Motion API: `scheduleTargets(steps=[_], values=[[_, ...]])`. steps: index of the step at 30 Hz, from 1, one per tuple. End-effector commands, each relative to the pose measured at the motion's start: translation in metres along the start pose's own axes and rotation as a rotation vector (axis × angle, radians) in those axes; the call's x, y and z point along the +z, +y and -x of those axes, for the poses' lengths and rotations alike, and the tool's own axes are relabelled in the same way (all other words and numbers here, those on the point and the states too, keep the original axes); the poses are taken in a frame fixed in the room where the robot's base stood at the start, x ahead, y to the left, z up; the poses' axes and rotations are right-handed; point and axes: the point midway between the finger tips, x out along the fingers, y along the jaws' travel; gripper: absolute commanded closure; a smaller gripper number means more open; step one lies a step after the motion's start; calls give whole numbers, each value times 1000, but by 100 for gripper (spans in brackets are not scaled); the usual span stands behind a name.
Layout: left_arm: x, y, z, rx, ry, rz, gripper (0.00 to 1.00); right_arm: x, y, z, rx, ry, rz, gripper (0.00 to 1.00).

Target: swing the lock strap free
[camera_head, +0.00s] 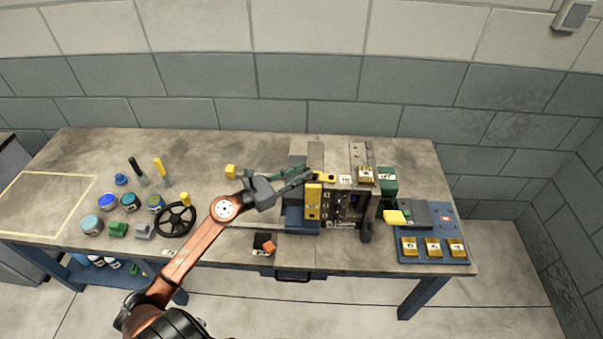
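A mould stands on the workbench right of centre, with a dark face full of fittings (344,207). A short yellow strap (324,177) lies across its top edge; it looks like the lock strap. A tall yellow plate (313,202) with dark holes stands on the mould's left side. My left gripper (308,175) reaches in from the left, its fingertips right at the strap's left end. Whether they touch the strap, and how far apart the fingers are, is too small to tell. My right gripper is not in view.
A black handwheel (176,219), several paint tins and small tools stand on the bench's left. At right, a blue tray (432,256) holds several brass blocks, beside a yellow-handled item (395,217). The bench's back left is mostly clear.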

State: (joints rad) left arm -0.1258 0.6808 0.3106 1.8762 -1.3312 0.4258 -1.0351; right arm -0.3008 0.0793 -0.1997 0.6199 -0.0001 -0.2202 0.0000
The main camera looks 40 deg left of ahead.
Motion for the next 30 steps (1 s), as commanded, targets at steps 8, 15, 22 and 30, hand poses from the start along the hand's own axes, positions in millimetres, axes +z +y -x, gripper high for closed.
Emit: scheduleTargets(steps=[8, 15, 22, 30], values=[[0, -1, 0, -3, 0, 0, 77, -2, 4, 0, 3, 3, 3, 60], [-2, -1, 31, 0, 3, 1, 77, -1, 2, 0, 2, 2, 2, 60], [-1, -1, 80, 1, 2, 3, 77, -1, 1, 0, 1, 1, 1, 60], [-1, 0, 116, 0, 0, 2, 77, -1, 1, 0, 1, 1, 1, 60]])
